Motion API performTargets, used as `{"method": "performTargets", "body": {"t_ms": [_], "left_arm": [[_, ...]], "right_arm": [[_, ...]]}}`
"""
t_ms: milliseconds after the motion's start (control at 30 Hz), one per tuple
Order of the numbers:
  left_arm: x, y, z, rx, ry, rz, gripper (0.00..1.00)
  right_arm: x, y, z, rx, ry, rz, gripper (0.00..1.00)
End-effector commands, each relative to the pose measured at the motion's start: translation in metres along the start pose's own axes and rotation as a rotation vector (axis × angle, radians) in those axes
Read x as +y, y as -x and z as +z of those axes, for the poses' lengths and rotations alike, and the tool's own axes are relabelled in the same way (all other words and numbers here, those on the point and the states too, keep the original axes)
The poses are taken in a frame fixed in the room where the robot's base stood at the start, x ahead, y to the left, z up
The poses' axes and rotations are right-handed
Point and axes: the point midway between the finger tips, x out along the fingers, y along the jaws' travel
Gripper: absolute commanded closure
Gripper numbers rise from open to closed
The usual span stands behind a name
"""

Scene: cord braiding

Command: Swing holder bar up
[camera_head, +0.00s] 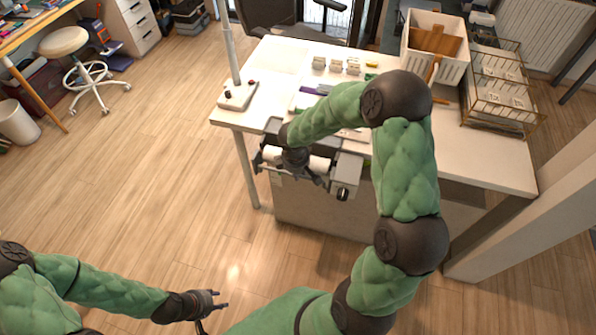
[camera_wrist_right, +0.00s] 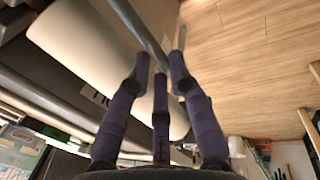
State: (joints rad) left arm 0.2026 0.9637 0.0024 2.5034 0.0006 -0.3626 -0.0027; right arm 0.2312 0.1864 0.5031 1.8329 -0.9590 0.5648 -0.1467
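The machine (camera_head: 345,172) is mounted at the front edge of the white table and carries a white roller (camera_head: 319,164). A thin grey metal bar (camera_wrist_right: 140,28), which looks like the holder bar, runs alongside the white roller (camera_wrist_right: 95,55) in the right wrist view. My right gripper (camera_head: 293,165) is down at the machine, largely hidden by its own wrist. In the right wrist view, its fingers (camera_wrist_right: 160,67) converge around the bar's near part, and I cannot tell whether they press on it. My left gripper (camera_head: 212,309) is open and empty, low over the floor, away from the machine.
The white table (camera_head: 480,160) holds a stand with a base (camera_head: 238,95), small blocks (camera_head: 336,66), a white bin (camera_head: 458,66) and wire racks (camera_head: 500,95). A white pillar (camera_head: 530,225) stands to the right.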

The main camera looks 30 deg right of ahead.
Motion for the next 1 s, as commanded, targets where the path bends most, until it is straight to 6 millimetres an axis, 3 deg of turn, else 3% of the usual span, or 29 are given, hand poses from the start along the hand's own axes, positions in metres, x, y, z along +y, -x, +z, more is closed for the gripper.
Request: {"method": "performTargets", "body": {"t_ms": [233,700,1000], "left_arm": [[0.002,0.006,0.0,0.0,0.0,0.0,0.6],[0.018,0.052,0.002,0.0,0.0,0.0,0.6],[0.019,0.054,0.002,0.0,0.0,0.0,0.6]], "right_arm": [[0.001,0.001,0.0,-0.002,0.001,-0.01,1.0],[0.008,0.002,0.0,-0.002,0.0,-0.106,1.0],[0.009,-0.001,0.0,0.001,0.0,-0.116,1.0]]}}
